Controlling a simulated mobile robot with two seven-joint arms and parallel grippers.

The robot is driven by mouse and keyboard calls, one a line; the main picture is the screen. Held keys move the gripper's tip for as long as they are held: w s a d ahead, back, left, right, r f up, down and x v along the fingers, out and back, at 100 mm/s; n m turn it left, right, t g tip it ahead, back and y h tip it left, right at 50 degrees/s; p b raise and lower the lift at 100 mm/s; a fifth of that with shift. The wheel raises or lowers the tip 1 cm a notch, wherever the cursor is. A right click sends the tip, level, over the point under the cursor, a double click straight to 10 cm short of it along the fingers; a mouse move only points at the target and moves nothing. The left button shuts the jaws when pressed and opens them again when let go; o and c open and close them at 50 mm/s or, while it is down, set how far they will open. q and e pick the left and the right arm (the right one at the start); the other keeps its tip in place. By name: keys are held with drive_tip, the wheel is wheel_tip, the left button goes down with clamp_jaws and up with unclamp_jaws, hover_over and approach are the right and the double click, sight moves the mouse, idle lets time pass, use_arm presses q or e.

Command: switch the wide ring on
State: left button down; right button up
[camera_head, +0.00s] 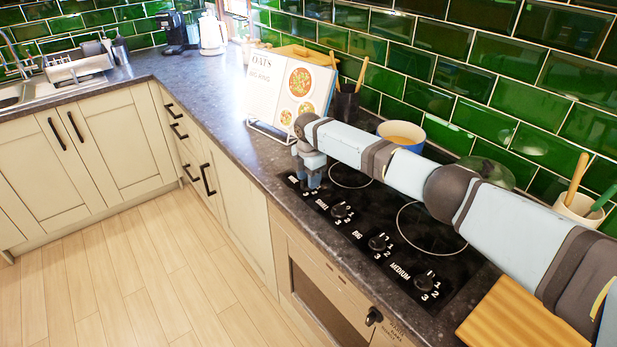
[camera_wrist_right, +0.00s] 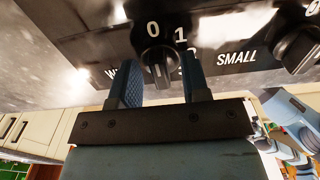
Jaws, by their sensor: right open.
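The black hob (camera_head: 345,195) has a row of black knobs along its front edge. My right gripper (camera_head: 313,182) points down over the far-left end of this row and hides the knob there. In the right wrist view that knob (camera_wrist_right: 160,62) stands between the two blue fingers, with a label starting with W to its left. The digits 0 and 1 show beside it; another is partly hidden. The right gripper (camera_wrist_right: 160,80) is open, one finger on each side of the knob; I cannot tell whether they touch it. My left gripper is out of view.
The small knob (camera_head: 340,210), big knob (camera_head: 378,243) and medium knob (camera_head: 423,283) continue the row. A cookbook on a stand (camera_head: 285,90) is behind the gripper. A bowl (camera_head: 402,133) stands by the tiles, and a wooden board (camera_head: 520,318) lies at the near right.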

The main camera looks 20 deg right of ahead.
drive_tip(key=shift+f, duration=0.1)
clamp_jaws()
